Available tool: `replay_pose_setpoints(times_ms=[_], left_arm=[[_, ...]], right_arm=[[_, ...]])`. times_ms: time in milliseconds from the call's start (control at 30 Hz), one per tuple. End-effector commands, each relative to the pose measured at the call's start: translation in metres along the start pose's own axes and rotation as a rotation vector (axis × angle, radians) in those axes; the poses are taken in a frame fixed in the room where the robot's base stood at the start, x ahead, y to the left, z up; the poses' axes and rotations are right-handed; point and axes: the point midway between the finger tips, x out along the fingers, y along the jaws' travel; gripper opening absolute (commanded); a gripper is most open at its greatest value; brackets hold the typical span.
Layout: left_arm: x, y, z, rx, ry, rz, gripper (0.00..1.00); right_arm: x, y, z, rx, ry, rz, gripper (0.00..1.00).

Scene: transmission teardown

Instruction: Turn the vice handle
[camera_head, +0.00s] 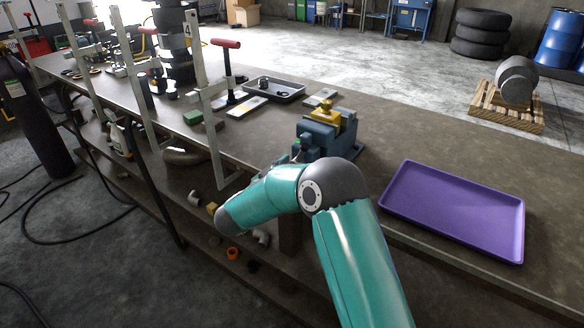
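A blue-grey vice (318,136) stands near the front edge of the workbench, with a yellow-gold part (328,114) in its jaws. The vice handle cannot be made out; the front of the vice is partly hidden by my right arm. My teal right arm comes in from the bottom, bends at a dark grey joint in front of the vice and reaches left. A small dark part of my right gripper (286,160) seems to show just beside the vice's front. Its fingers are too hidden to tell whether they are open or touch anything. My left gripper is out of view.
A purple tray (455,208) lies on the workbench (395,150) to the right. A dark tray (274,88), flat plates and a red-handled tool (228,66) lie or stand behind-left. Upright metal posts line the bench's front edge. Loose parts sit on a lower shelf.

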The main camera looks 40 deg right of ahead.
Motion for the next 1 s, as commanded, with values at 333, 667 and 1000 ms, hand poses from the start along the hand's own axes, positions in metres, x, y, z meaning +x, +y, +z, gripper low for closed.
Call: replay_pose_setpoints(times_ms=[333, 667, 1000], left_arm=[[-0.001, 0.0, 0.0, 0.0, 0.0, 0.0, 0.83], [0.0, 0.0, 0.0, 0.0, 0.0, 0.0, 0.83], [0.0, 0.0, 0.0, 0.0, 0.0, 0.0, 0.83]], right_arm=[[-0.019, -0.002, 0.001, -0.002, -0.002, -0.005, 0.54], [-0.083, -0.002, 0.001, -0.003, 0.0, -0.007, 0.54], [-0.12, -0.001, 0.001, -0.002, 0.001, -0.001, 0.54]])
